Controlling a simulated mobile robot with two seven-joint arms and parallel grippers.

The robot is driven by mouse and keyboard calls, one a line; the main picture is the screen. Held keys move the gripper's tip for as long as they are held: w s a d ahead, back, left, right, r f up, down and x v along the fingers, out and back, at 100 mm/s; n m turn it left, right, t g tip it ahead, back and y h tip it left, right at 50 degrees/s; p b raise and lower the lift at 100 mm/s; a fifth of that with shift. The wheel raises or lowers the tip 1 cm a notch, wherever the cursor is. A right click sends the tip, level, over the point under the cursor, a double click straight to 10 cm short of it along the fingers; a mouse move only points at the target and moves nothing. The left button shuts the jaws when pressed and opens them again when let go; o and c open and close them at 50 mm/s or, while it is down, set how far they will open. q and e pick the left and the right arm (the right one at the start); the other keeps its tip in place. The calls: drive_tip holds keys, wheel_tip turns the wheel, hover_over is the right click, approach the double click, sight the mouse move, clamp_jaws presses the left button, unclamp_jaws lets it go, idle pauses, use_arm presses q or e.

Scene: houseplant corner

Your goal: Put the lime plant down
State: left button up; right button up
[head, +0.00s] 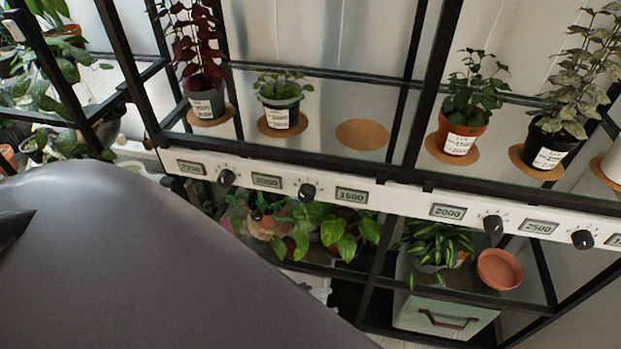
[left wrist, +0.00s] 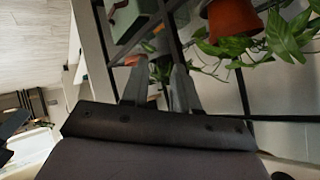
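In the head view a large grey part of my own arm covers the lower left, and the gripper's fingers cannot be made out there. My right gripper is in neither view.
A dark-red plant (head: 197,55), a green plant in an orange pot (head: 465,125) and a pale speckled plant (head: 567,95) share the upper shelf. Black frame posts divide it. A white rail (head: 400,196) with displays and knobs runs along its front. The lower shelf holds leafy plants and a terracotta saucer (head: 499,269).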

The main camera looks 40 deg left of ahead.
use_arm(q)
drive_tip(key=n, duration=0.2)
drive_tip(key=s+a+n, duration=0.1)
drive_tip(key=n, duration=0.1)
drive_tip(key=s+n, duration=0.1)
drive_tip(key=n, duration=0.1)
drive_tip(key=shift+s+a+f+n+y, duration=0.1)
drive_tip(key=shift+a+f+n+y, duration=0.1)
drive_tip(key=shift+n+y, duration=0.1)
wheel_tip(320, 180, up, 5)
drive_tip(key=p, duration=0.5)
drive_tip(key=shift+s+a+r+p, duration=0.1)
drive_tip(key=shift+a+p, duration=0.05)
drive_tip(key=shift+p, duration=0.25)
